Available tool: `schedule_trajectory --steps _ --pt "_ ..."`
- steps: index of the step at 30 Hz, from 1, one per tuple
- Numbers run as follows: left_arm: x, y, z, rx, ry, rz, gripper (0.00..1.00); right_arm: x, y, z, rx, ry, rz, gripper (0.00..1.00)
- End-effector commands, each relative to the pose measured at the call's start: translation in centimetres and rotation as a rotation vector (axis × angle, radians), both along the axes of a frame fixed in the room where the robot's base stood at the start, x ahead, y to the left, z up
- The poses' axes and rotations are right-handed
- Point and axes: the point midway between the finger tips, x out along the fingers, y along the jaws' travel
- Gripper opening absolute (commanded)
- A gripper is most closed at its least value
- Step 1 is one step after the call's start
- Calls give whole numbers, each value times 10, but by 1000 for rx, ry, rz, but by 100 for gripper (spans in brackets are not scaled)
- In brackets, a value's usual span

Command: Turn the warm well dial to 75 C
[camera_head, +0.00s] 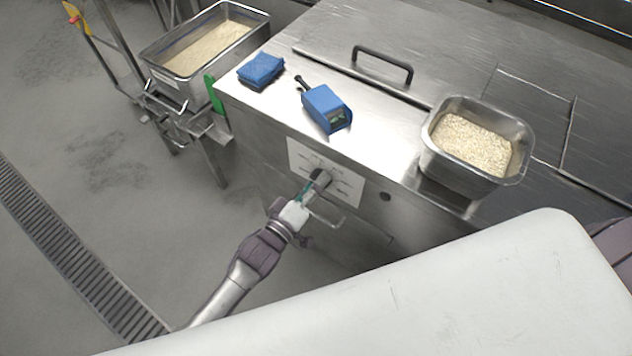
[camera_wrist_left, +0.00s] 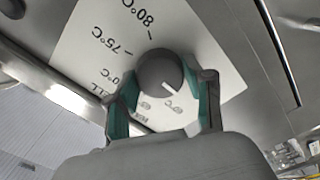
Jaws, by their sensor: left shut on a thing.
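The dark grey warm well dial (camera_head: 322,176) is on the front panel of the steel counter, over a white label plate (camera_head: 352,187). My left gripper (camera_head: 309,188) reaches it from the front and is shut on it. In the left wrist view the dial (camera_wrist_left: 156,68) sits between the teal-padded fingers of my left gripper (camera_wrist_left: 163,98). Its white pointer line slants to the lower right in that picture, away from the printed 75°C and 80°C marks at the upper left. Other markings are partly hidden by the fingers. My right gripper is out of view.
On the counter (camera_head: 390,130) lie a blue cloth (camera_head: 261,70), a blue handheld device (camera_head: 325,107) and a steel pan of grain (camera_head: 430,150). A black lid handle (camera_head: 383,62) stands behind. Another grain pan (camera_head: 258,36) is at the left on a stand. A bar handle hangs below the dial.

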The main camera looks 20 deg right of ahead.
Motion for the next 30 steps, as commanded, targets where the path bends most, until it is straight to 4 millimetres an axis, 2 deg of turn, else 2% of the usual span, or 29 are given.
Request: schedule_trajectory --steps 30 --pt "0 1 -2 598 -762 -1 17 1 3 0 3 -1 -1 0"
